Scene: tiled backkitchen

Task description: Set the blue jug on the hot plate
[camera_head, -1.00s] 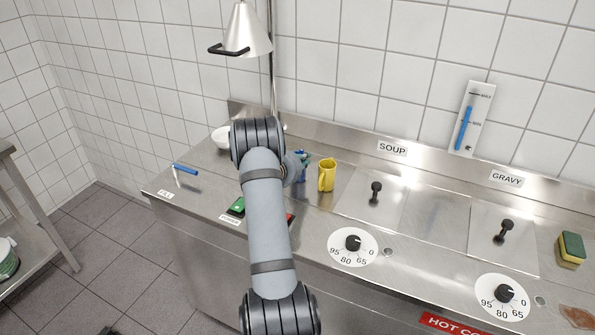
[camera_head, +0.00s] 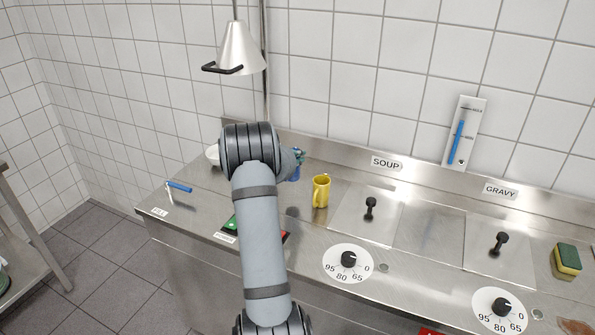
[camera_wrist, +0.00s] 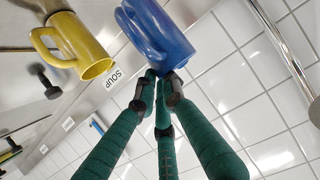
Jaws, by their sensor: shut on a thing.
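My gripper (camera_wrist: 160,82) has green fingers and is shut on the blue jug (camera_wrist: 158,32) in the wrist view. The fingertips meet at the jug's lower edge in that picture, and its handle points left. In the head view my arm hides most of the jug (camera_head: 294,174); a small blue part shows to the right of the wrist, under the fingers (camera_head: 298,156). The jug is left of and a little behind the yellow mug. I cannot make out the hot plate for certain; my arm covers the counter behind the green and red switches.
A yellow mug (camera_head: 320,191) stands on the counter, also in the wrist view (camera_wrist: 78,46). A white bowl (camera_head: 212,155) is behind my arm. A lamp (camera_head: 237,50) hangs above. Lidded soup (camera_head: 365,217) and gravy (camera_head: 494,250) wells are right. A blue-handled tool (camera_head: 179,187) is at left.

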